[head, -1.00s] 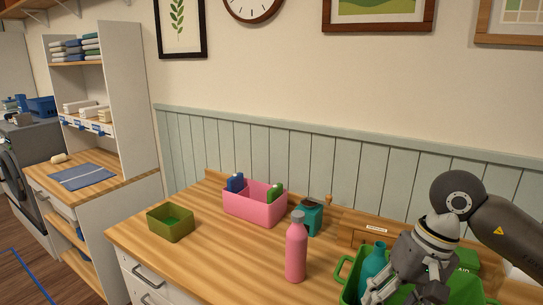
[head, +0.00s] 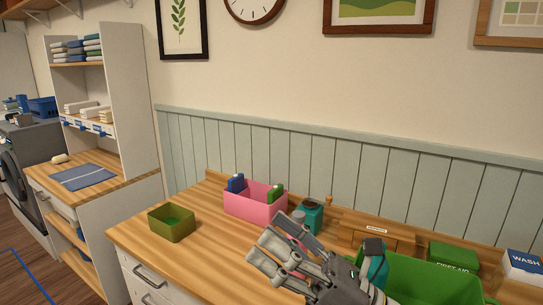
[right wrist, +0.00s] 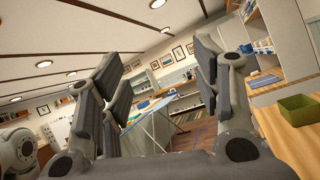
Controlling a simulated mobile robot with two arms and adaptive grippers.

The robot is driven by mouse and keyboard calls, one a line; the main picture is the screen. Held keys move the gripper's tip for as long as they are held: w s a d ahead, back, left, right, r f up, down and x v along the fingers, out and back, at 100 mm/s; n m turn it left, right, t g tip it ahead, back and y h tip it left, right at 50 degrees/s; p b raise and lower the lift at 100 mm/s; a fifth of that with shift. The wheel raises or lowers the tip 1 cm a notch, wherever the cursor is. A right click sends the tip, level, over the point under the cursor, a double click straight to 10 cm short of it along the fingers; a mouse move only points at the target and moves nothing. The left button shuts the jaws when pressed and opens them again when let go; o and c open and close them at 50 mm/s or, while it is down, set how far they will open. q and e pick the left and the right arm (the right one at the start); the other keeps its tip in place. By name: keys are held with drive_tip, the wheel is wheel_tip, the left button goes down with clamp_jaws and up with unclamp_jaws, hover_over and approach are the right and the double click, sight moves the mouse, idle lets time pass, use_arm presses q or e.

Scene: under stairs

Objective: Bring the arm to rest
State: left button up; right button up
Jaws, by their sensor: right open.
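My right gripper (head: 268,236) is over the wooden counter in the head view, its fingers pointing left. It is open, and nothing shows between its fingers. In the right wrist view (right wrist: 155,55) the fingers stand wide apart with the room beyond. The gripper covers most of the pink bottle in the head view. A teal bottle (head: 375,265) with a dark cap stands in the green crate (head: 430,278) at the lower right, partly behind my wrist. My left gripper does not show.
A pink divided bin (head: 255,203), a teal container (head: 312,217) and an olive box (head: 171,223) stand on the counter. A green first-aid box (head: 455,256) and a white wash box (head: 524,265) are at the right. The counter's front left is clear.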

drive_tip(key=w+d+f+m+t+h, duration=0.5)
drive_tip(key=m+h, duration=0.3)
drive_tip(key=m, duration=0.4)
drive_tip(key=w+d+f+m+t+h, duration=0.2)
drive_tip(key=d+f+m+t+h, duration=0.35)
drive_tip(key=m, duration=0.75)
drive_tip(key=s+d+f+m+g+h, duration=0.1)
drive_tip(key=d+f+m+g+h, duration=0.15)
drive_tip(key=f+m+h, duration=0.35)
drive_tip(key=s+d+f+m+g+h, duration=0.2)
drive_tip(key=d+f+m, duration=0.2)
drive_tip(key=f, duration=0.3)
drive_tip(key=s+d+f+m+g, duration=0.3)
drive_tip(key=s+f+m+g, duration=0.8)
drive_tip(key=s+f, duration=1)
drive_tip(key=s+f+n+g, duration=0.2)
drive_tip(key=s+f, duration=0.1)
drive_tip(key=f, duration=2.2)
drive_tip(key=s+d+f+g, duration=0.1)
drive_tip(key=s+d+f, duration=0.1)
drive_tip(key=s+f, duration=1.3)
drive_tip(key=shift+s+d+f+h+b, duration=0.35)
drive_tip(key=shift+s+f, duration=0.05)
drive_tip(key=shift+s, duration=0.35)
